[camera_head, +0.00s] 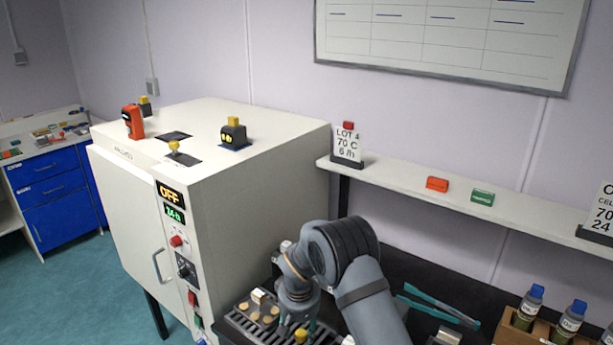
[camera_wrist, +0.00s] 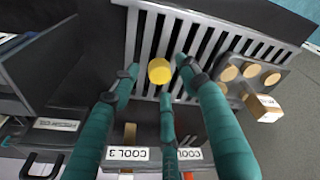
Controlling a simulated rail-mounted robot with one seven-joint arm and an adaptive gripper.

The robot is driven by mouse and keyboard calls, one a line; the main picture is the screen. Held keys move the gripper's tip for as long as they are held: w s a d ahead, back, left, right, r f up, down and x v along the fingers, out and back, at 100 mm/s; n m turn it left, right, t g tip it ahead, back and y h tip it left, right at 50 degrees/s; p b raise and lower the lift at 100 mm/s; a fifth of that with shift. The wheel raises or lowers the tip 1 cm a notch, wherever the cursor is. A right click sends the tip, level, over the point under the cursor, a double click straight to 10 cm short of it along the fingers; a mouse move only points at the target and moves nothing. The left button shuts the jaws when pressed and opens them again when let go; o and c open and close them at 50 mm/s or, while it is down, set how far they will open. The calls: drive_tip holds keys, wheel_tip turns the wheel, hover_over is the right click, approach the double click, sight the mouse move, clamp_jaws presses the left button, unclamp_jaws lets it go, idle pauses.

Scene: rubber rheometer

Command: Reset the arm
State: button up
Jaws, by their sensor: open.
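My arm reaches down over the slotted rack at the bottom middle of the head view, beside the white oven cabinet (camera_head: 255,170). In the wrist view my gripper (camera_wrist: 162,85) has its teal fingers spread apart, with a yellow round-topped piece (camera_wrist: 160,71) showing between them. The fingers appear apart from the piece on the sides; the exact distance cannot be told. The piece sits over the slotted metal rack (camera_wrist: 240,32). A yellow top also shows beside my wrist in the head view (camera_head: 300,335). My wrist hides part of the rack there.
Slots labelled COOL (camera_wrist: 128,154) are on the other side. A shelf (camera_head: 500,206), teal tongs (camera_head: 440,303) and a bottle rack (camera_head: 527,325) stand right of my arm.

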drive_tip(key=shift+w+f+b, duration=0.1)
drive_tip(key=shift+f+b, duration=0.35)
drive_tip(key=shift+f, duration=0.5)
drive_tip(key=shift+r, duration=1.6)
drive_tip(key=shift+f, duration=0.15)
